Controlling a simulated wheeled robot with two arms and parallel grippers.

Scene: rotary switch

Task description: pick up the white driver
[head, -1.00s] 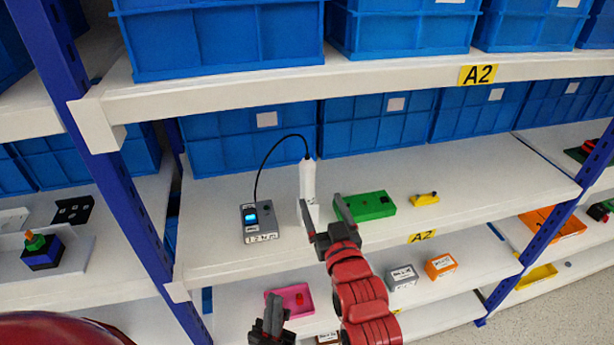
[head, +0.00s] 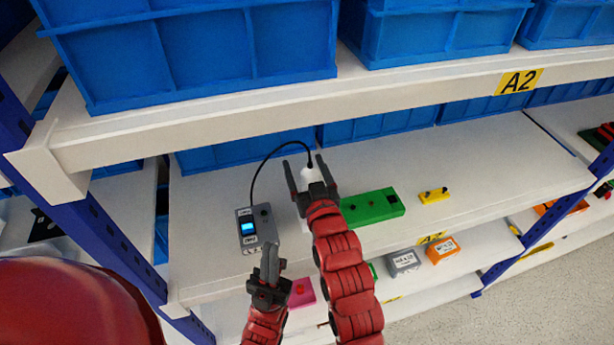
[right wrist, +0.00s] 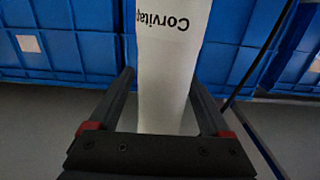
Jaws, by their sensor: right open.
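The white driver (head: 311,174) stands upright on the middle shelf, with a black cable at its top. My right gripper (head: 306,164) is open, with one finger on each side of the driver. Its arm hides much of the driver's lower part in the head view. In the right wrist view the driver (right wrist: 172,70), printed with black letters, lies between the two spread fingers (right wrist: 160,78); I see no clear grip on it. My left gripper (head: 269,254) is lower, in front of the shelf, its fingers together and empty.
A grey control box (head: 257,228) with a blue screen stands left of the driver, and the cable arches toward it. A green block (head: 372,207) is close on the right, a yellow piece (head: 434,196) beyond. An upper shelf edge (head: 400,92) overhangs.

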